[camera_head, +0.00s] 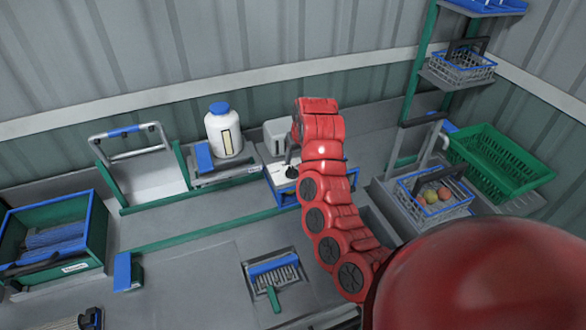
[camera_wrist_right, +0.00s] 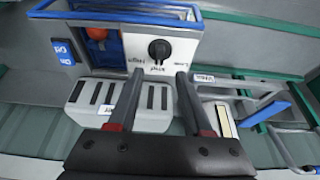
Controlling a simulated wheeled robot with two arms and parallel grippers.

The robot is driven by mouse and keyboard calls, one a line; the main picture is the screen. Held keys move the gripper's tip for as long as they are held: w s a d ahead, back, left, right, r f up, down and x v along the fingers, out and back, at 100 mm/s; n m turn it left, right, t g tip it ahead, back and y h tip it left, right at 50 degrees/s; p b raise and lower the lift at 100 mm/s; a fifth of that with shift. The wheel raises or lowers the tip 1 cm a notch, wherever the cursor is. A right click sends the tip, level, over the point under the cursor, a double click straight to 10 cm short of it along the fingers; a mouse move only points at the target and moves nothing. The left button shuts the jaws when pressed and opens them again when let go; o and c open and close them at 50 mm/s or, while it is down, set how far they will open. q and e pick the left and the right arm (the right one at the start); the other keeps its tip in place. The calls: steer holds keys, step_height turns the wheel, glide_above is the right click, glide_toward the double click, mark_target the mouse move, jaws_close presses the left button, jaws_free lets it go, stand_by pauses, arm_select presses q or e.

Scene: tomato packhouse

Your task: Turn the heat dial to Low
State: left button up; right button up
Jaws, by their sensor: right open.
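The heat dial (camera_wrist_right: 160,48) is a round black knob on a white panel (camera_wrist_right: 184,46) in the right wrist view. High, Mid and Low labels stand around it, upside down in the picture, with Low (camera_wrist_right: 182,63) at the right. The knob's exact setting is too small to read. My right gripper (camera_wrist_right: 159,73) is open, its two dark fingers apart and empty. The dial shows just beyond the fingertips, between their lines; I cannot tell whether they touch it. In the head view my red right arm hides much of the white panel (camera_head: 281,173). My left gripper is not in view.
Beside the panel are a pale slotted box (camera_wrist_right: 151,115) and a white bottle with a blue cap (camera_head: 223,133). A green crate (camera_head: 500,160) and a wire basket (camera_head: 432,207) stand at the right. The front bench (camera_head: 190,275) has bare room.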

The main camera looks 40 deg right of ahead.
mark_target(292, 169)
steer(key=p+x, duration=0.3)
steer(key=x, duration=0.3)
steer(key=shift+w+f, duration=0.3)
steer(key=shift+d+f, duration=0.1)
steer(key=shift+f, duration=0.35)
jaws_close()
